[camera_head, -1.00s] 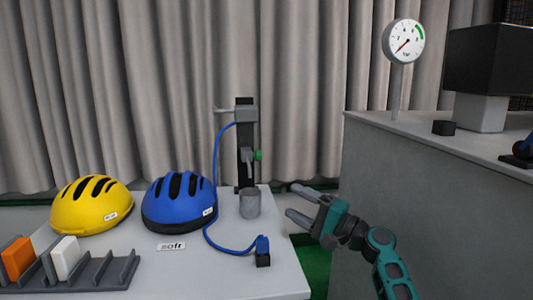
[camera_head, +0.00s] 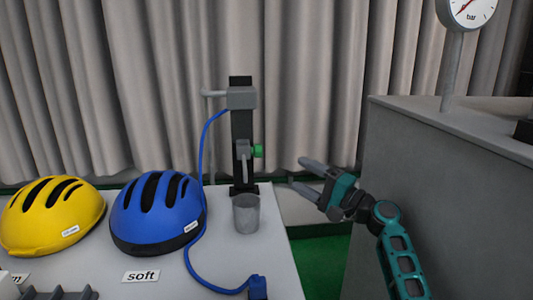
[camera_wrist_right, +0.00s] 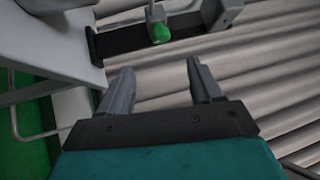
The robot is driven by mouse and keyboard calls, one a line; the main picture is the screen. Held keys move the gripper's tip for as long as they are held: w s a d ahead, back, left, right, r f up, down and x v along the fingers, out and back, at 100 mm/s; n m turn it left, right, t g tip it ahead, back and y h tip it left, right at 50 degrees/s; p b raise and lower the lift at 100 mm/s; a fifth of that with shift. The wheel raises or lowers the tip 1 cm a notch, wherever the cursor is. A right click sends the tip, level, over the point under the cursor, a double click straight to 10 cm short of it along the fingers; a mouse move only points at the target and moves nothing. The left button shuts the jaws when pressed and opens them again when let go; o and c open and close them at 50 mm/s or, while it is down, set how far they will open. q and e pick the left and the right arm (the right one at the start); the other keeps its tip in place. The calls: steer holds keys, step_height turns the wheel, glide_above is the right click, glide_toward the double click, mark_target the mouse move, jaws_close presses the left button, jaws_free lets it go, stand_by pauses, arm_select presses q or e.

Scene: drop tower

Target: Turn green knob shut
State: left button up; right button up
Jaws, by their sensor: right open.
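The green knob (camera_head: 258,151) sits on the right side of a grey fitting on the black upright stand (camera_head: 241,125). In the right wrist view the green knob (camera_wrist_right: 160,33) shows above the gap between the fingers, apart from them. My right gripper (camera_head: 300,172) is open and empty. It is to the right of the knob and a little lower in the head view, fingers pointing left. It also shows in the right wrist view (camera_wrist_right: 163,82). My left gripper is not in view.
A grey cup (camera_head: 246,214) stands at the stand's foot. A blue hose (camera_head: 203,160) runs down to the table (camera_head: 225,262). Blue (camera_head: 157,212) and yellow (camera_head: 50,216) helmets stand left. A grey counter (camera_head: 450,180) with a gauge (camera_head: 468,10) is at right.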

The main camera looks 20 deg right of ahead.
mark_target(257, 150)
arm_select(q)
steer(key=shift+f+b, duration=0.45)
arm_select(e)
steer(key=x, duration=1.2)
steer(key=shift+w+a, duration=0.2)
steer(key=shift+c, duration=0.3)
